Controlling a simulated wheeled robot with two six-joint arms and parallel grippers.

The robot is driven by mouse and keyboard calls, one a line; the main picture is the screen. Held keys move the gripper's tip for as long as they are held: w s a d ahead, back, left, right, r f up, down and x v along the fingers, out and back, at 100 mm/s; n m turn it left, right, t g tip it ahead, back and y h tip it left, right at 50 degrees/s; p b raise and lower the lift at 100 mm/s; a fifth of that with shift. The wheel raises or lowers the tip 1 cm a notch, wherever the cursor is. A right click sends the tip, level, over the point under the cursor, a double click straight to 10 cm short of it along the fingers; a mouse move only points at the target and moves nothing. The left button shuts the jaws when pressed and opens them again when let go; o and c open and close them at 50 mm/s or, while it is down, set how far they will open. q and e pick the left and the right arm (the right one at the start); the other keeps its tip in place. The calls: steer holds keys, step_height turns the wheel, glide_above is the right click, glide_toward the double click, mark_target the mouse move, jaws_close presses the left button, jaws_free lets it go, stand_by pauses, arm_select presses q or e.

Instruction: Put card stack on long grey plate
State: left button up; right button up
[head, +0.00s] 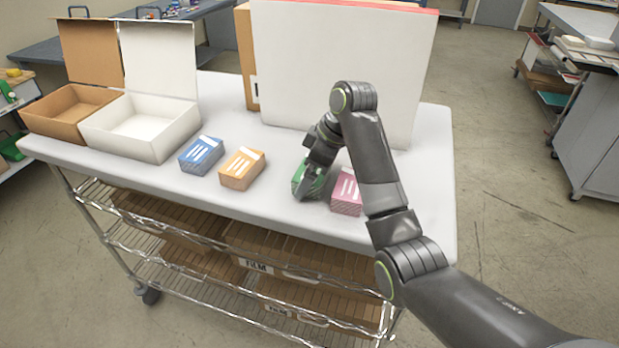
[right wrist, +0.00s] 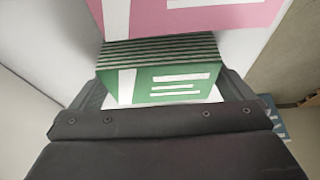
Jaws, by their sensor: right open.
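Several card stacks stand on the white cart top. The green card stack (head: 307,178) is partly hidden by my right gripper (head: 309,186). In the right wrist view the green stack (right wrist: 165,82) lies between the open fingers of that gripper (right wrist: 163,93). I cannot tell whether the fingers touch it. The pink card stack (head: 346,192) is just right of the green one. The orange card stack (head: 242,168) and the blue card stack (head: 201,155) stand apart to the left. I cannot make out a long grey plate. My left gripper is out of view.
An open white box (head: 133,137) and an open brown box (head: 62,112) stand at the cart's left end. Cartons fill the wire shelves below.

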steer(key=shift+s+d+r, duration=0.1)
steer(key=shift+c, duration=1.1)
steer(key=c, duration=0.6)
